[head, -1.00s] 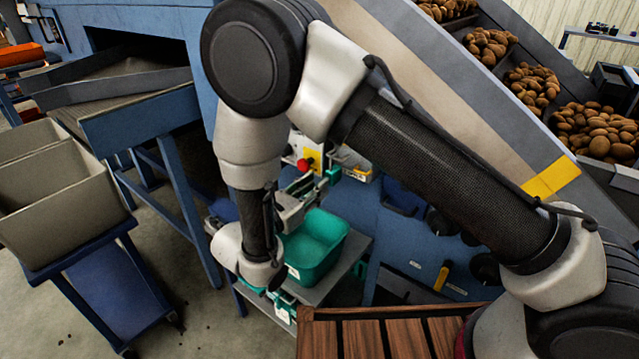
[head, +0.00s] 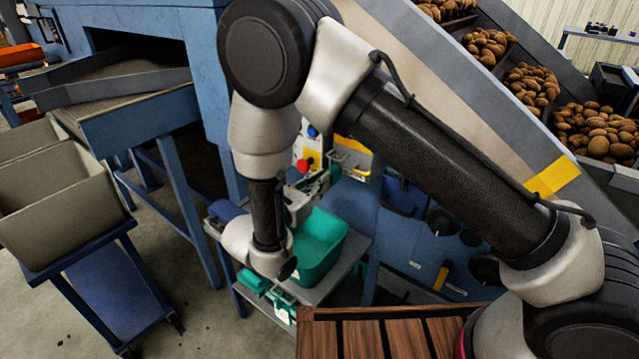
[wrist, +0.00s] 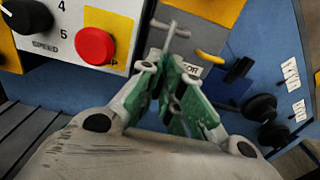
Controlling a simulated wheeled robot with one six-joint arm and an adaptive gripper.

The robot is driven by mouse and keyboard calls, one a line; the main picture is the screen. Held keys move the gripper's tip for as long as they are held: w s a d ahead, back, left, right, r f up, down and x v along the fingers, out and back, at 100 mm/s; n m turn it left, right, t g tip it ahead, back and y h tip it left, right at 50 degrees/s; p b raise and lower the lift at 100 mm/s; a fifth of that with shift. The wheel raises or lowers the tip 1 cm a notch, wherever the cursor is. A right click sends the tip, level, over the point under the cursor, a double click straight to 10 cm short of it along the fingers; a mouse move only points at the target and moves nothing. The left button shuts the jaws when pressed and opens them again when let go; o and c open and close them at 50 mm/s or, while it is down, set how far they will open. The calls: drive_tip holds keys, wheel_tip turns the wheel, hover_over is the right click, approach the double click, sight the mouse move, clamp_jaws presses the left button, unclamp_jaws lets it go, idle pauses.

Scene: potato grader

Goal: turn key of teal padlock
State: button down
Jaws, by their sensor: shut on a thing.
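My gripper (wrist: 168,72) shows in the wrist view with its green-padded fingers drawn together at the tips. A thin grey metal piece (wrist: 170,36) with a short crossbar rises beyond the fingertips. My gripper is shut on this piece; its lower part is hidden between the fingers. I cannot make out the teal padlock or tell whether this piece is its key. In the head view my gripper (head: 312,192) is partly hidden by my own arm, near the control box.
A red button (wrist: 95,46) on a white control box with a speed dial is close left of my gripper. A yellow handle (wrist: 211,57) and black knobs (wrist: 262,106) are on the right. A teal bin (head: 325,250) stands on a grey shelf below.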

drive_tip(key=shift+n, duration=0.3)
drive_tip(key=n, duration=1.1)
drive_tip(key=f+n, duration=0.1)
drive_tip(key=n, duration=0.5)
drive_tip(key=shift+w+a, duration=0.3)
drive_tip(key=shift+a, duration=0.1)
drive_tip(key=c, duration=1.6)
unclamp_jaws()
